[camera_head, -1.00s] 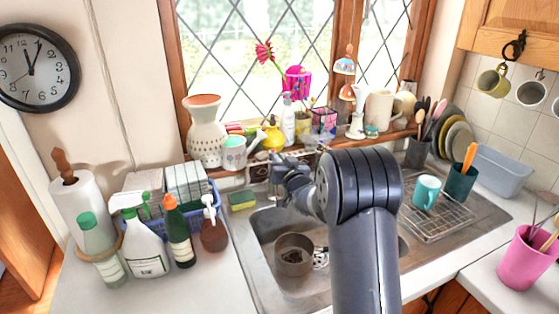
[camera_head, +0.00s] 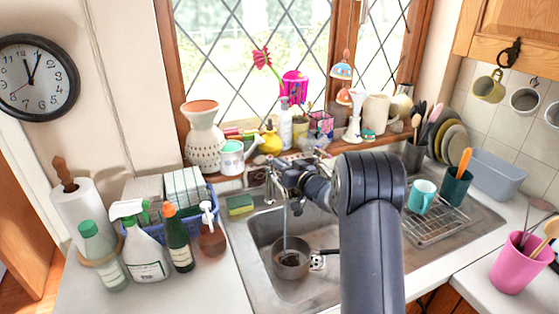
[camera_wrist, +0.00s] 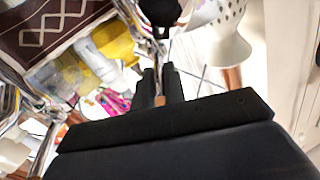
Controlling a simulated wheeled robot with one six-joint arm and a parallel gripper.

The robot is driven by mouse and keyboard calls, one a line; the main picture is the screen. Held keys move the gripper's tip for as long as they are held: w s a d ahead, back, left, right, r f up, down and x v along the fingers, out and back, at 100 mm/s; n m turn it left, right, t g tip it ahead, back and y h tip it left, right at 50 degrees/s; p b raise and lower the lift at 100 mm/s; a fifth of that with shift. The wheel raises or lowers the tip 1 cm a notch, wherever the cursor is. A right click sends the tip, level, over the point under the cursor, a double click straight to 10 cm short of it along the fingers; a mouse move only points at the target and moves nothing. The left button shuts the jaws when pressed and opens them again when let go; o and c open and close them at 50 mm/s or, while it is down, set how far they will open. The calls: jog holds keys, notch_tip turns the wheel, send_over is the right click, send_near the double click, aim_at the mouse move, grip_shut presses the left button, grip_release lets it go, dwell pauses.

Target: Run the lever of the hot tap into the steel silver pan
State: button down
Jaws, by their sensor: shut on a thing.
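The steel silver pan (camera_head: 291,270) sits upright in the left sink basin. A thin stream of water (camera_head: 285,228) falls from the tap into it. The chrome tap (camera_head: 268,187) stands at the back edge of the sink, partly hidden by my wrist. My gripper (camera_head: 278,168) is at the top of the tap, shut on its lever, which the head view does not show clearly. In the wrist view my gripper (camera_wrist: 161,86) has its dark fingers close together, with a small copper-coloured piece between them. Blurred chrome parts show around them.
A sponge (camera_head: 240,204) lies left of the tap. Spray bottles (camera_head: 146,255) and a blue crate (camera_head: 214,192) crowd the left counter. A rack (camera_head: 440,225) with a teal mug stands right.

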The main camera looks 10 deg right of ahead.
jog(key=shift+w+d+r+n+g+y+p, duration=0.15)
jog(key=shift+d+n+g+y+p, duration=0.15)
jog(key=shift+n+y, duration=0.2)
jog(key=c, duration=1.5)
grip_release()
jog(key=shift+a, duration=0.1)
jog(key=shift+o, duration=0.2)
jog(key=b+v, duration=0.3)
jog(key=v, duration=0.8)
